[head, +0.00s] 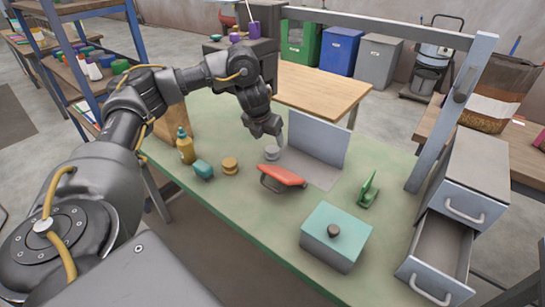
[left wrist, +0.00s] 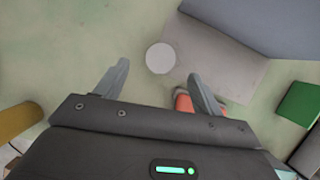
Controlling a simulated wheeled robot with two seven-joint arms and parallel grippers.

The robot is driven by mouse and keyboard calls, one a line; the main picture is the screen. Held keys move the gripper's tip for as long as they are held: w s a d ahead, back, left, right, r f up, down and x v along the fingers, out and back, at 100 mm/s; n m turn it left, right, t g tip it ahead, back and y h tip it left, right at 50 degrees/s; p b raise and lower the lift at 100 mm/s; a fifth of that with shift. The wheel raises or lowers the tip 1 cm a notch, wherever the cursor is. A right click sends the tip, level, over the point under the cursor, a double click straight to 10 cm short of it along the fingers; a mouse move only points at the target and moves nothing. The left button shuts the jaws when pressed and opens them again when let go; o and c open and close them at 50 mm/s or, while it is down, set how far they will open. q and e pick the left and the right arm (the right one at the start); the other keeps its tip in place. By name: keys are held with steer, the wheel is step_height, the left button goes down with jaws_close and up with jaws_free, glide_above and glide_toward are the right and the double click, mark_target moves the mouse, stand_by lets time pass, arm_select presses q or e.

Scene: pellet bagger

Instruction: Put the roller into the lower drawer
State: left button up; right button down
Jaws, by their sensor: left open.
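No thing is labelled as the roller; a small pale grey round piece (head: 272,153), perhaps the roller, stands on the green table (head: 225,192) beside an upright grey panel. My left gripper (head: 268,134) is open just above it, pointing down. In the left wrist view the piece is a pale disc (left wrist: 160,58) between the fingertips (left wrist: 158,70), with nothing gripped. The lower drawer (head: 440,258) of the grey cabinet at the right is pulled out, and its visible inside looks empty. The upper drawer (head: 464,208) is shut. My right gripper is not in view.
A red tool (head: 283,175) lies close in front of the round piece. The grey panel (head: 318,138) stands behind. A teal lidded box (head: 335,237), green stand (head: 368,190), yellow bottle (head: 185,148), teal block (head: 203,170) and ochre round piece (head: 230,166) also occupy the table.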

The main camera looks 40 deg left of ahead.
mark_target(272, 149)
arm_select(q)
steer(key=shift+x, duration=0.85)
steer(key=shift+w+f, duration=0.2)
steer(key=shift+f, duration=0.3)
steer(key=x, duration=0.3)
steer(key=shift+f, duration=0.45)
steer(key=shift+w+f, duration=0.15)
steer(key=shift+f, duration=0.25)
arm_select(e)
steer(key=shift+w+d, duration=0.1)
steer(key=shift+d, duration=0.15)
arm_select(q)
steer(key=c, duration=1.2)
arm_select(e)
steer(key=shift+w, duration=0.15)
